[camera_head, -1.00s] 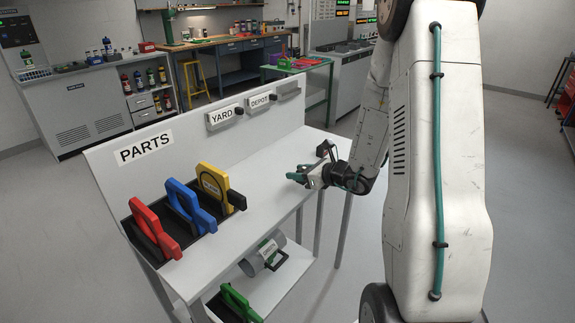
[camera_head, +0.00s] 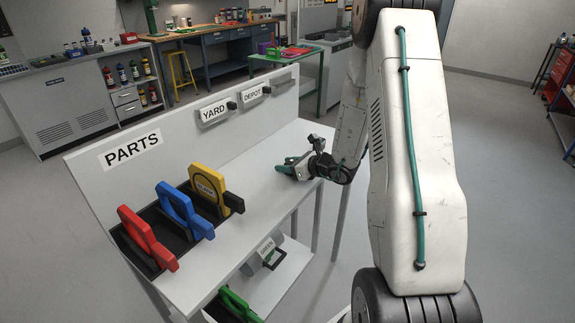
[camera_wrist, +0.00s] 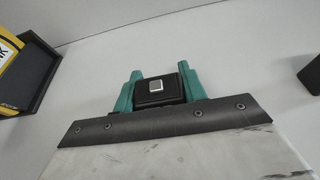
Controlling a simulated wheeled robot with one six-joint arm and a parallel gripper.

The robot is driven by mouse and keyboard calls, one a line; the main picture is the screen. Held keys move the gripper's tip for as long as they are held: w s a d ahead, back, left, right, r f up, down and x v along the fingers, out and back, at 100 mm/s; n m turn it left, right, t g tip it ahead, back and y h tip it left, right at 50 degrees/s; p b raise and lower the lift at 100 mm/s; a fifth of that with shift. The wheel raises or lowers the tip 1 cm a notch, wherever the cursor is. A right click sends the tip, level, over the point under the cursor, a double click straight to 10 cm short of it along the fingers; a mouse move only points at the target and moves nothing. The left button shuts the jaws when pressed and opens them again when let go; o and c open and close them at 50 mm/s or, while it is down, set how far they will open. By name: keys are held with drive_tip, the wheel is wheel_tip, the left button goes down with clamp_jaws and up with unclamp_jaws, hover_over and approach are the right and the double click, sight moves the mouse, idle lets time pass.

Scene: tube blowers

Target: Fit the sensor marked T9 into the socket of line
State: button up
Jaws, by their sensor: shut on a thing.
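My gripper (camera_head: 288,165) is over the right part of the parts stand's white shelf (camera_head: 253,183). In the wrist view, its two teal fingers (camera_wrist: 157,88) are shut on a small black block (camera_wrist: 150,91) with a pale silver square on its face. No T9 mark can be read on the block. I cannot make out which place is the socket of the line. The panel behind the shelf bears the plates PARTS (camera_head: 131,147), YARD (camera_head: 213,110) and DEPOT (camera_head: 251,95), with a small black knob-like part beside YARD and DEPOT.
A red (camera_head: 140,230), a blue (camera_head: 178,205) and a yellow (camera_head: 208,183) part stand in black holders at the shelf's left. A grey cylinder labelled GREEN (camera_head: 262,254) and a green part (camera_head: 236,306) are on the lower shelf. Open floor lies right of the stand.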

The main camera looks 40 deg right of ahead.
drive_tip(key=shift+f, duration=0.15)
drive_tip(key=o, duration=1)
